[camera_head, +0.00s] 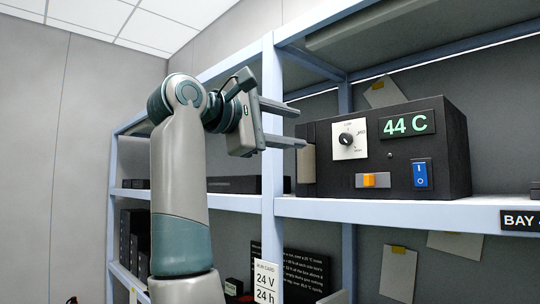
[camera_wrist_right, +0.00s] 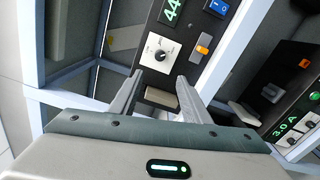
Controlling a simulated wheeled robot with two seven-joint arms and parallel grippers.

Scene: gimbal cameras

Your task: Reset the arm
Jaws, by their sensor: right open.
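My right gripper (camera_head: 290,124) is raised in front of the shelf, its two fingers apart and pointing right. It is at the left end of a black box (camera_head: 455,150) with a green "44 C" display, a rotary knob, an orange switch and a blue rocker switch. Nothing shows between the fingers in the head view. In the right wrist view, the open fingers (camera_wrist_right: 160,98) point toward the box's panel (camera_wrist_right: 185,60), with a beige block (camera_wrist_right: 161,97) seen between them. I cannot tell whether they touch it. My left gripper is not in view.
The shelf rack has pale blue posts (camera_head: 272,130) and boards (camera_head: 400,211). A "24 V 24 h" card (camera_head: 265,282) hangs below the board. Open room lies left of my arm.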

